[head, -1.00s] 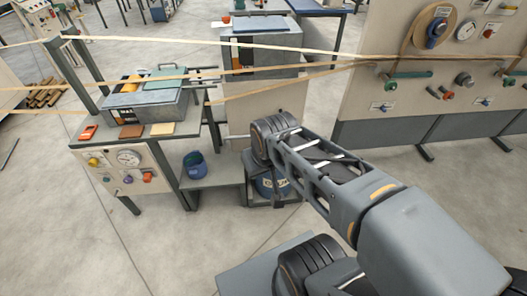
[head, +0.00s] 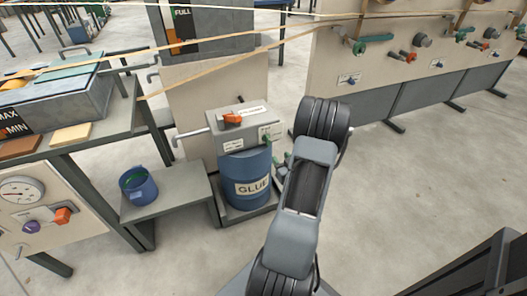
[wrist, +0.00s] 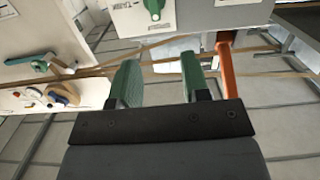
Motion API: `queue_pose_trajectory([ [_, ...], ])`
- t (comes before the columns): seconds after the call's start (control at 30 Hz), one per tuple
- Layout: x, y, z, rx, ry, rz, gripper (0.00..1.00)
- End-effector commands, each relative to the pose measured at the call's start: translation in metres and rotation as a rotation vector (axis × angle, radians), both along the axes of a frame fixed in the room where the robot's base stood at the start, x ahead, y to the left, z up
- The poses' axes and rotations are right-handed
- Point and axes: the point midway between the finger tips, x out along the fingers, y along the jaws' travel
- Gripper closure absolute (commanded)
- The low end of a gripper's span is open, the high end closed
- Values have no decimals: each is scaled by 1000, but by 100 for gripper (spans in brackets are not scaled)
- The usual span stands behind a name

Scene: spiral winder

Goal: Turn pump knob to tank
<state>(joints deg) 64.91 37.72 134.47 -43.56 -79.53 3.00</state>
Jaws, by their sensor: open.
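A grey pump box (head: 222,140) sits on the blue glue drum (head: 246,182). An orange-red knob (head: 232,118) lies on its top, beside a small white label too small to read. A green fitting (head: 266,138) is on the box's right front. My gripper (wrist: 160,80) shows two green fingers, apart and empty, in the wrist view. In the head view it is mostly hidden behind my arm, close to the right of the drum. An orange-red bar (wrist: 226,75) stands just right of the fingers in the wrist view; I cannot tell whether it is the pump knob.
A low grey shelf (head: 172,196) with a blue pot (head: 138,186) stands left of the drum. A bench with a gauge panel (head: 50,205) is at far left. A wall panel with several handles (head: 375,60) is behind right.

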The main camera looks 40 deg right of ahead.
Motion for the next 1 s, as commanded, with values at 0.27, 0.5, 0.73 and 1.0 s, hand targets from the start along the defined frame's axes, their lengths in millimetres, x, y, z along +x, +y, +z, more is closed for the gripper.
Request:
queue_pose_trajectory([
  [0.27,-3,-7,-23,7,-92,0,57],
  [0.5,40,-21,-22,5,-96,6,57],
  [0.73,78,-38,-22,4,-94,4,57],
  [1.0,105,-50,-21,6,-93,-1,57],
])
